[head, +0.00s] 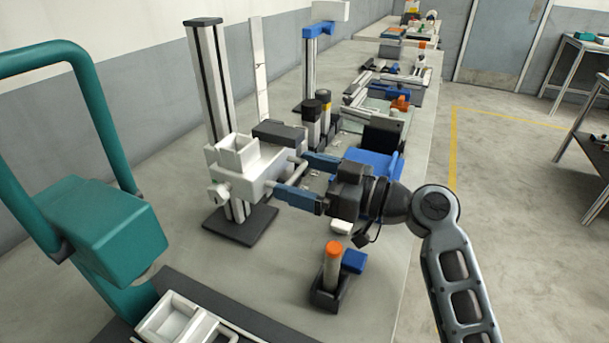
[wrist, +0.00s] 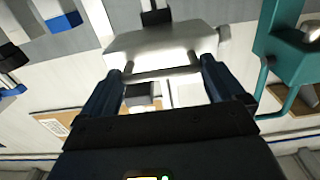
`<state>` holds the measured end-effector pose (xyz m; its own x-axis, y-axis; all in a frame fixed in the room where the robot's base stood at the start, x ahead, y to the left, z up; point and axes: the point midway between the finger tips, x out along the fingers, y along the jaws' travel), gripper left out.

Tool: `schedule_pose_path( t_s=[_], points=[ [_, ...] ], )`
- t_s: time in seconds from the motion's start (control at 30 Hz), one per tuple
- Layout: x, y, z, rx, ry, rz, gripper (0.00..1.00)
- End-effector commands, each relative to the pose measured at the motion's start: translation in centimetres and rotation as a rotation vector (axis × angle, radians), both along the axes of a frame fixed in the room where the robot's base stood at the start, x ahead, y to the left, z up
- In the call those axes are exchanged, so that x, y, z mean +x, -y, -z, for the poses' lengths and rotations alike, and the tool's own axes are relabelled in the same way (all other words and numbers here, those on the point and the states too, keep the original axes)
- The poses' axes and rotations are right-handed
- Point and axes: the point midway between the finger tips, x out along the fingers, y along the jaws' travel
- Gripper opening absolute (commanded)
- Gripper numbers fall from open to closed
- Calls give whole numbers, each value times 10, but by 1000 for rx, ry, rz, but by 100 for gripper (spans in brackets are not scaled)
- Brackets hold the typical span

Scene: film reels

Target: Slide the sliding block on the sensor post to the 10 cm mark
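The sensor post (head: 205,75) is an upright silver column on a dark base plate (head: 240,226). Its white sliding block (head: 243,164) sits low on the column, with a knob on its left side and a bar handle toward me. In the wrist view the block (wrist: 160,45) is straight ahead, with the handle (wrist: 162,75) across it. My gripper (head: 290,173) is at the handle, its two blue fingers apart near the handle's ends. The fingers (wrist: 163,68) show a wide gap; contact with the handle is unclear. A pale scale strip (head: 260,75) stands behind; its marks are unreadable.
A teal machine (head: 115,232) stands close on the left. An orange-topped cylinder (head: 333,262) in a dark holder stands in front. Dark cylinders (head: 315,120) and a blue-topped post (head: 310,65) are behind on the bench. Space above the block along the column looks clear.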

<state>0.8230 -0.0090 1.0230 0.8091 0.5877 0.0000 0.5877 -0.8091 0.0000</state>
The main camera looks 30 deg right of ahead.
Motion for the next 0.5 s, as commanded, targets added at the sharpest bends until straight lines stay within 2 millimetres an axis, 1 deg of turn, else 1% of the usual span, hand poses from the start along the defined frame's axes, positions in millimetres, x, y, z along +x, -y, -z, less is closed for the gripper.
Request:
schedule_pose_path(
  t_s=[0.03,0.07,0.33,0.43,0.5],
  points=[
    [0,0,0,0,0,0,69],
    [0,0,0,0,0,0,66],
    [0,0,0,0,0,0,41],
    [0,0,-5,-1,2,0,41],
    [0,0,-16,-2,5,-1,41]
  ],
)
